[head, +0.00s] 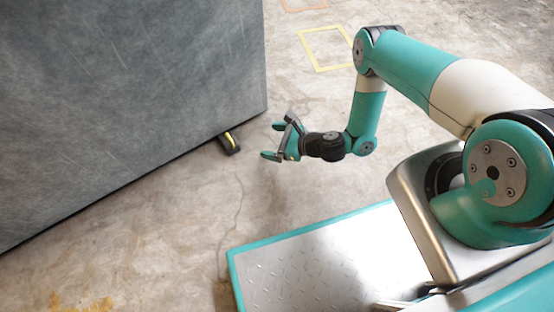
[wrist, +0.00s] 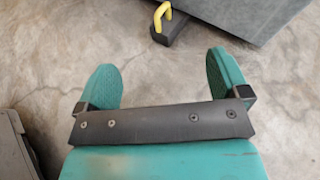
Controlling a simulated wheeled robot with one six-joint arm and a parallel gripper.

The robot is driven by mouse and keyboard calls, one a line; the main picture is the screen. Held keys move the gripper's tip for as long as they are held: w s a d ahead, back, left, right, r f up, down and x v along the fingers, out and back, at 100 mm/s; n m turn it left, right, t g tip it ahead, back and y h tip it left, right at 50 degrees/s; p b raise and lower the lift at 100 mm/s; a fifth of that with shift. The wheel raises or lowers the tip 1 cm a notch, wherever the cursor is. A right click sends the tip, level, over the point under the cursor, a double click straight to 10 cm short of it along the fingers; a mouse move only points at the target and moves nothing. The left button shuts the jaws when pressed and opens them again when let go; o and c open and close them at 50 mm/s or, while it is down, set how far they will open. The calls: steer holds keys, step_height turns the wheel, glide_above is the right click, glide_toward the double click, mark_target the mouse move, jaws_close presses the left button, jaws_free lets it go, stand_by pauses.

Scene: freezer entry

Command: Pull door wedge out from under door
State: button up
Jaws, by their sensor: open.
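The door wedge (head: 229,143) is a small black block with a yellow handle. It sits on the floor at the bottom edge of the grey door (head: 130,90), near the door's right corner; its far end is hidden by the door. In the wrist view the wedge (wrist: 172,30) is at the top, beyond the fingertips, with its yellow handle (wrist: 161,14) raised. My gripper (head: 268,140) is open and empty, to the right of the wedge in the head view and apart from it. In the wrist view its two teal fingers (wrist: 160,66) are spread wide.
The concrete floor (head: 190,235) between my gripper and the wedge is clear. Yellow (head: 322,68) square markings are on the floor at the back. The door's lower edge (wrist: 262,42) shows at the top right of the wrist view.

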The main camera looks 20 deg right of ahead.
steer(key=f, duration=0.1)
steer(key=f+m, duration=0.1)
steer(key=s+f, duration=0.1)
steer(key=shift+s+d+f+m, duration=0.1)
steer(key=shift+d+m, duration=0.2)
steer(key=b, duration=1.1)
glide_toward(225, 142)
steer(key=x, duration=0.5)
steer(key=shift+w+a+f+b, duration=0.15)
steer(key=shift+w+a+b, duration=0.2)
steer(key=shift+w+a, duration=0.15)
steer(key=shift+s+h, duration=0.1)
steer(key=shift+h, duration=0.2)
steer(key=c, duration=1.1)
